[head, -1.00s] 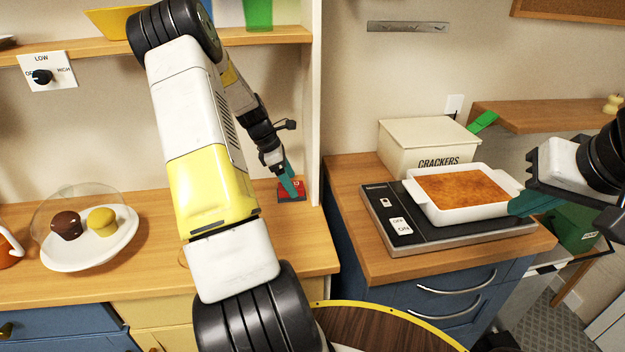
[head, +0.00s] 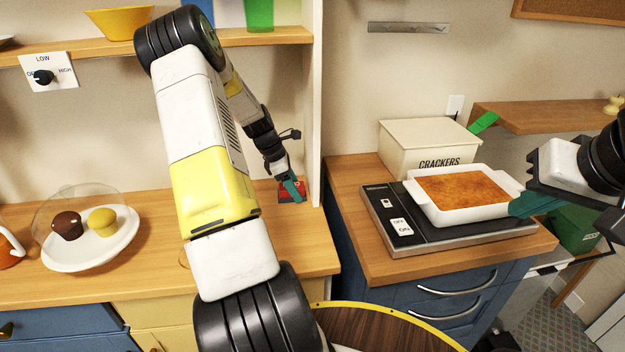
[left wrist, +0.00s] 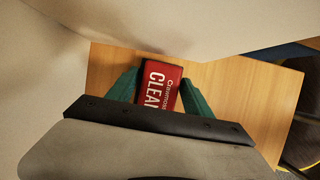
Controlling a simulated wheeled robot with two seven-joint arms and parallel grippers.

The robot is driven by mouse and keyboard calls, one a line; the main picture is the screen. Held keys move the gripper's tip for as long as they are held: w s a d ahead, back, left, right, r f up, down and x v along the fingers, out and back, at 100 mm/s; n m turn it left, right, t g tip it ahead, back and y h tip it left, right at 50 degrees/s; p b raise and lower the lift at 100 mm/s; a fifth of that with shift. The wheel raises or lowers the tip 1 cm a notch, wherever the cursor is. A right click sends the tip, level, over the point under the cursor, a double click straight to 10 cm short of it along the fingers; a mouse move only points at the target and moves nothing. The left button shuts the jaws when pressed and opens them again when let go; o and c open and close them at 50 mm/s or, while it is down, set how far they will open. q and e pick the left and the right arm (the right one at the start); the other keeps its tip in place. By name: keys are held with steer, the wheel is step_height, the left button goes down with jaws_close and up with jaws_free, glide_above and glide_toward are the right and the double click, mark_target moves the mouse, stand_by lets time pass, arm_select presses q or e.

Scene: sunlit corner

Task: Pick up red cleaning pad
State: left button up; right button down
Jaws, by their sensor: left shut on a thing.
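The red cleaning pad (head: 289,187), with white lettering, is at the back right of the wooden counter, next to the white upright panel. It also shows in the left wrist view (left wrist: 158,82), between the teal fingers. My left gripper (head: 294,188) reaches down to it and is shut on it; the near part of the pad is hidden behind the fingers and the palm. My right gripper (head: 535,204) is at the right, its teal fingers beside the white baking dish (head: 465,211); I cannot tell how far apart they are.
The white upright panel (head: 312,100) stands close to the right of my left gripper. A domed plate with two muffins (head: 85,260) is on the counter's left. A crackers box (head: 425,150) and a black hot plate (head: 400,238) are on the right counter. The counter's middle is mostly clear.

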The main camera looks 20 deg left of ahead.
mark_target(298, 187)
arm_select(q)
steer(key=shift+r, duration=0.55)
steer(key=r, duration=0.1)
steer(key=s+r, duration=0.1)
steer(key=shift+d+r, duration=0.2)
steer(key=shift+r, duration=0.1)
steer(key=s+d, duration=0.2)
steer(key=s, duration=0.2)
steer(key=s+d+r, duration=0.1)
steer(key=s, duration=0.4)
steer(key=s+d, duration=0.2)
steer(key=s, duration=0.3)
steer(key=shift+d+r, duration=0.15)
steer(key=shift+d, duration=0.15)
